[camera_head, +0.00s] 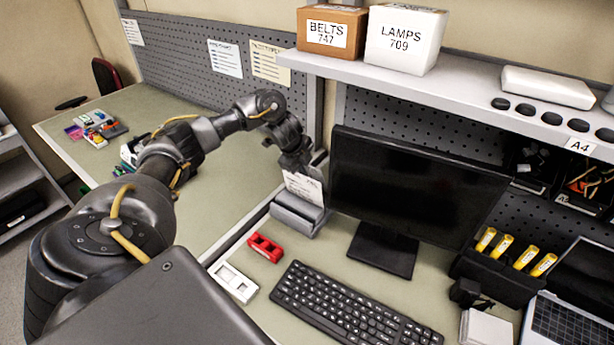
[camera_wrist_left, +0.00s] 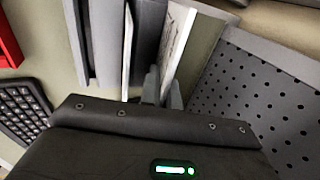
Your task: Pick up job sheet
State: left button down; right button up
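The job sheet (camera_head: 303,187) is a white printed card standing upright, slightly tilted, in a grey desktop holder (camera_head: 297,222) left of the monitor. My left gripper (camera_head: 297,160) is at the card's top edge, reaching down from above. In the left wrist view the two fingertips (camera_wrist_left: 164,90) are close together, one on each side of the sheet (camera_wrist_left: 177,40), and look shut on it. The sheet's lower part is still down in the holder (camera_wrist_left: 105,40). My right gripper is not in view.
The monitor (camera_head: 405,185) stands close on the right, and the perforated panel (camera_wrist_left: 255,100) is close behind. A shelf (camera_head: 440,85) with boxes overhangs. A red block (camera_head: 265,247), a white tray (camera_head: 234,282) and a keyboard (camera_head: 350,305) lie in front. The left worktop is largely clear.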

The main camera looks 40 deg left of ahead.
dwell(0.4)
pick_arm(q)
jog(key=shift+w+r+b, duration=0.1)
jog(key=shift+r+b, duration=0.25)
jog(key=shift+r, duration=0.4)
notch_tip(320, 180, up, 7)
jog(key=shift+f+p, duration=0.1)
jog(key=shift+p, duration=0.55)
jog(key=shift+r, duration=0.85)
